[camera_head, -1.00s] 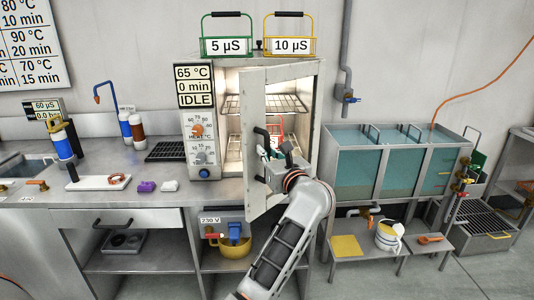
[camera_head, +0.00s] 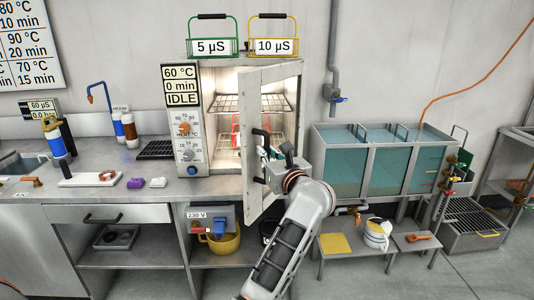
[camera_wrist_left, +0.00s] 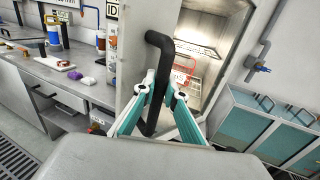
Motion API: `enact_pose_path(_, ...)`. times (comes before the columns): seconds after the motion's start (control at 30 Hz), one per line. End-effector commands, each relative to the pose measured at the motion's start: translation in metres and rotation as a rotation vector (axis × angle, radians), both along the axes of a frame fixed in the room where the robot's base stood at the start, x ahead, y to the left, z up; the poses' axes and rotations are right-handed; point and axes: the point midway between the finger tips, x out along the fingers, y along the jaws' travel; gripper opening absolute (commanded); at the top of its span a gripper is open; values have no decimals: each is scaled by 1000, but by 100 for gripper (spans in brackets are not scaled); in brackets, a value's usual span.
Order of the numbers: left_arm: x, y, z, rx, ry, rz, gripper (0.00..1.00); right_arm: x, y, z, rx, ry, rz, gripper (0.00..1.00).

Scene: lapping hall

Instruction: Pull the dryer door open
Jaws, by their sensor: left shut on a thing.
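The dryer (camera_head: 190,111) stands on the bench with its lit chamber showing. Its pale framed door (camera_head: 253,100) is ajar, with a clear gap at its left edge; its right side meets the cabinet's right side. Wire shelves and a red rack (camera_head: 237,128) show inside. My left gripper (camera_head: 268,152) is at the black door handle (camera_head: 264,134). In the left wrist view the gripper's teal fingers (camera_wrist_left: 162,93) are closed around the upright bar of the handle (camera_wrist_left: 152,65), in front of the door (camera_wrist_left: 132,35). My right gripper is not in view.
A green basket (camera_head: 212,47) and a yellow basket (camera_head: 273,47) stand on top of the dryer. Teal-filled tanks (camera_head: 380,165) stand to the right, with a low stool (camera_head: 340,245) before them. The floor at front right is clear.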

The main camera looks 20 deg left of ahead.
Motion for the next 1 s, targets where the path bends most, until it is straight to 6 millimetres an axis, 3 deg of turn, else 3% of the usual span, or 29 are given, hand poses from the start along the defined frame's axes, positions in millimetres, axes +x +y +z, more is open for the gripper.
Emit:
enact_pose_path(0.3,-1,1,-5,-6,7,3,0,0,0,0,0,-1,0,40)
enact_pose_path(0.33,-1,1,-5,-6,7,3,14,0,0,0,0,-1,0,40)
enact_pose_path(0.4,-1,1,-5,-5,6,3,28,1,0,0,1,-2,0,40)
enact_pose_path(1.0,-1,1,-1,0,1,1,28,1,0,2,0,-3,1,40)
